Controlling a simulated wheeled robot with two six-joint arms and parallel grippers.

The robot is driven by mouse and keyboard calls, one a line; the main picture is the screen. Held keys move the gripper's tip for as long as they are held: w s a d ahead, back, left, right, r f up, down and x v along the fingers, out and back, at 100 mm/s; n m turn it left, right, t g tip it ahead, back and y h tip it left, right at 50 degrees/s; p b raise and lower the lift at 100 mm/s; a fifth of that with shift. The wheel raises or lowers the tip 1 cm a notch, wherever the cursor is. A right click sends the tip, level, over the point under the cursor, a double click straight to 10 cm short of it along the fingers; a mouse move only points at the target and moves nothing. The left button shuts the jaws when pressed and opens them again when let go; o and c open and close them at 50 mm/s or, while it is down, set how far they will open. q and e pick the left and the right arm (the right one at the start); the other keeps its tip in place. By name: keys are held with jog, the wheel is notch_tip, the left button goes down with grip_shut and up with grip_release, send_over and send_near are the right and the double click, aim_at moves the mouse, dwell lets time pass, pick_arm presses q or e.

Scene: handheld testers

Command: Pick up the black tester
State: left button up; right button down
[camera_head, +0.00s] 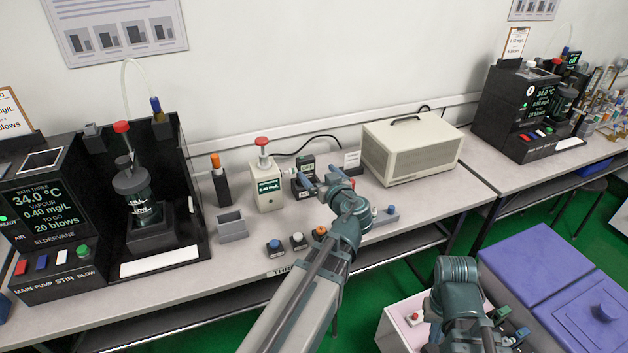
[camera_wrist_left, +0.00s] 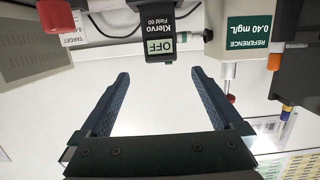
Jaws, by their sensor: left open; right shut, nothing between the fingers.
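The black tester (camera_head: 305,170) stands upright on the bench, beside the cream reference box. In the left wrist view the black tester (camera_wrist_left: 158,22) shows a lit screen reading OFF and the label Klervo Field 50. My left gripper (camera_head: 321,183) is open, just in front of the tester. In the left wrist view the open fingers of the left gripper (camera_wrist_left: 160,75) point toward the tester, with nothing between them. The tester appears just beyond the fingertips. My right gripper (camera_head: 510,325) is shut and empty at the lower right, away from the bench.
The cream reference box (camera_head: 266,191) with a red knob stands close left of the tester. A larger beige case (camera_head: 411,148) stands to the right. A target card (camera_head: 352,160) stands behind. Small coloured-top items, including a blue one (camera_head: 274,247), line the front edge.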

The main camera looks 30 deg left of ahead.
aim_at(308, 162)
pick_arm(q)
jog(key=b+x, duration=0.1)
jog(key=x, duration=0.7)
jog(key=shift+a+f, duration=0.1)
jog(key=shift+a, duration=0.05)
jog(key=b+x, duration=0.1)
jog(key=x, duration=0.4)
grip_shut()
dwell(0.3)
notch_tip(308, 162, up, 10)
jog(key=p, duration=0.9)
jog(key=shift+p, duration=0.4)
